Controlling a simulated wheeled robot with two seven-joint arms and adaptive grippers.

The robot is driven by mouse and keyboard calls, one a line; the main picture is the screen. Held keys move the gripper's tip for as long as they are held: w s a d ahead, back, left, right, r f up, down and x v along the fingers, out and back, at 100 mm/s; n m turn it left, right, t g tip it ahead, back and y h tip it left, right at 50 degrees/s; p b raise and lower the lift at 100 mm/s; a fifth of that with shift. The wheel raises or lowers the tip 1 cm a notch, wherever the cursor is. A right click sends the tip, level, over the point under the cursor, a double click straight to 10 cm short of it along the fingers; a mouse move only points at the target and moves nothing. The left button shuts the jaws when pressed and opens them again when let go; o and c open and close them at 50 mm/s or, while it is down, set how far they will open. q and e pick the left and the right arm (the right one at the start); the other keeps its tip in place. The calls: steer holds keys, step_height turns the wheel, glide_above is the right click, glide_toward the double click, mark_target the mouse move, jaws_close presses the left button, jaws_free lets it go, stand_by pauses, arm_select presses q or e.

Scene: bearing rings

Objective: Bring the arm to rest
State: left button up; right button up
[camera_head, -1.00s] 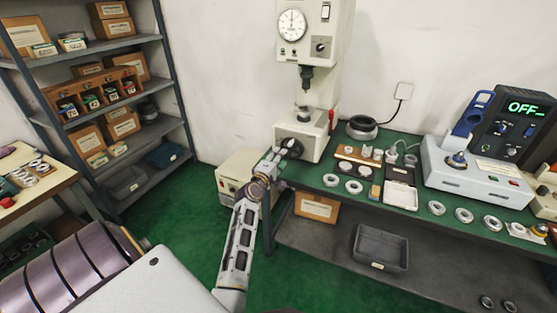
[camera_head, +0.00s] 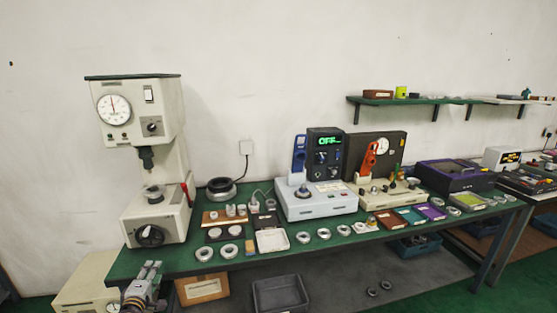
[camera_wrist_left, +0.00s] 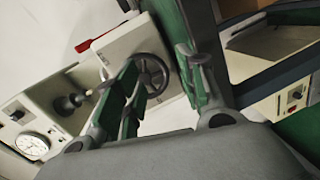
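My left gripper (camera_head: 152,267) shows at the lower left of the head view, at the left front corner of the green bench, in front of and below the white dial tester (camera_head: 152,232). In the left wrist view the two green-padded fingers (camera_wrist_left: 158,62) stand apart with nothing held between them. The tester's black handwheel (camera_wrist_left: 153,76) shows behind the gap. Most of my left arm is below the frame. My right gripper is not in view.
The green bench (camera_head: 240,258) carries several metal rings, a grey device (camera_head: 318,203) and a display reading OFF (camera_head: 325,142). A dark bin (camera_head: 280,294) stands below it. A beige box (camera_head: 88,287) is left of my gripper. A wall shelf (camera_head: 415,102) hangs at right.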

arm_select(q)
steer(key=s+d+f+m+g+h, duration=0.1)
steer(key=s+d+f+m+g, duration=0.15)
steer(key=f, duration=0.65)
steer(key=s+d+f+m+g, duration=0.1)
steer(key=s+d+f+m, duration=0.2)
steer(key=f, duration=0.7)
steer(key=s+d+f+m+g+h, duration=0.1)
steer(key=s+d+f+m+g, duration=0.15)
steer(key=d+f, duration=0.45)
steer(key=s+d+f+m+g, duration=0.25)
steer(key=s+f+m, duration=0.25)
steer(key=s+f, duration=1.25)
steer(key=s+a+f+m+g, duration=0.1)
steer(key=s+f+m+g, duration=0.2)
steer(key=s+f, duration=0.4)
steer(key=s+a+f+m+g, duration=0.2)
steer(key=s+f, duration=0.4)
steer(key=s, duration=1.6)
steer(key=m+g, duration=0.1)
steer(key=m, duration=0.1)
steer(key=shift+f+m, duration=0.4)
